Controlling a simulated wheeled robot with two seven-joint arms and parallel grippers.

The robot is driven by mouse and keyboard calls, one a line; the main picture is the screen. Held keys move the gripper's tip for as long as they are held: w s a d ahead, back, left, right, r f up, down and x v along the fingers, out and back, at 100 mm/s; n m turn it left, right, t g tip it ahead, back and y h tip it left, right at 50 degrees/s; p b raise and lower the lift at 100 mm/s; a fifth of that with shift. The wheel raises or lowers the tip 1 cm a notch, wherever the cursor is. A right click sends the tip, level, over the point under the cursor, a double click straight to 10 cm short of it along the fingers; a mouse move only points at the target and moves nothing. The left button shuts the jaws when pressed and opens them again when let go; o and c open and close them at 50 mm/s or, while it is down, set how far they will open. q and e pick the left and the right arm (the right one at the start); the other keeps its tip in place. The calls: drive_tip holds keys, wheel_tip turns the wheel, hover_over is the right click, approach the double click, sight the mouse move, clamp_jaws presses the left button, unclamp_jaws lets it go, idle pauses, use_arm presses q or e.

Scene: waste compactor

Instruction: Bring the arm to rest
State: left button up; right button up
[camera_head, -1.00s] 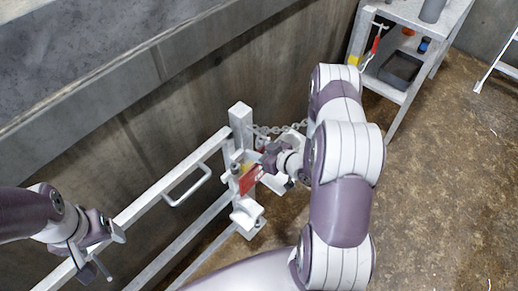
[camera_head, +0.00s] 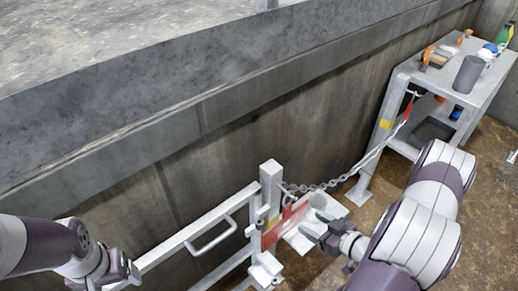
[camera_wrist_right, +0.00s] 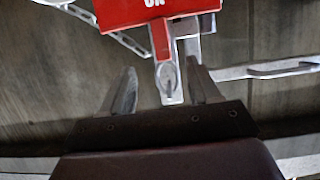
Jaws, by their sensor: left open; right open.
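My right arm comes in from the lower right. Its gripper (camera_head: 328,232) is open and empty, just right of the red plate (camera_head: 286,222) on the gate post (camera_head: 270,187). In the right wrist view, the open fingers (camera_wrist_right: 162,80) have a red and grey latch piece (camera_wrist_right: 165,70) beyond and between them, and the red plate (camera_wrist_right: 130,12) with partly cut-off white lettering above. I cannot tell the exact gap to the latch piece. My left gripper (camera_head: 108,281) is open at the lower left, near the gate's top rail, partly cut off by the frame.
The gate's rail (camera_head: 185,236) has a handle (camera_head: 212,238). A concrete wall (camera_head: 250,130) stands behind.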

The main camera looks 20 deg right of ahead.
drive_tip(key=s+d+f+m+g+h, duration=0.2)
drive_tip(key=s+f+g, duration=0.2)
drive_tip(key=f, duration=0.2)
drive_tip(key=s+d+r+m+g+h+p, duration=0.3)
drive_tip(key=s+d+r+g, duration=0.1)
drive_tip(key=s+g, duration=0.15)
drive_tip(key=w+a+r+g+p, duration=0.1)
drive_tip(key=a+r+p, duration=0.3)
drive_tip(key=a+r, duration=0.5)
drive_tip(key=w+a+r+p, duration=0.3)
drive_tip(key=a+r, duration=0.6)
drive_tip(key=r, duration=0.8)
drive_tip(key=shift+n+g+p, duration=0.35)
drive_tip(key=shift+n+p, duration=0.05)
drive_tip(key=shift+p, duration=0.4)
drive_tip(key=shift+r, duration=0.1)
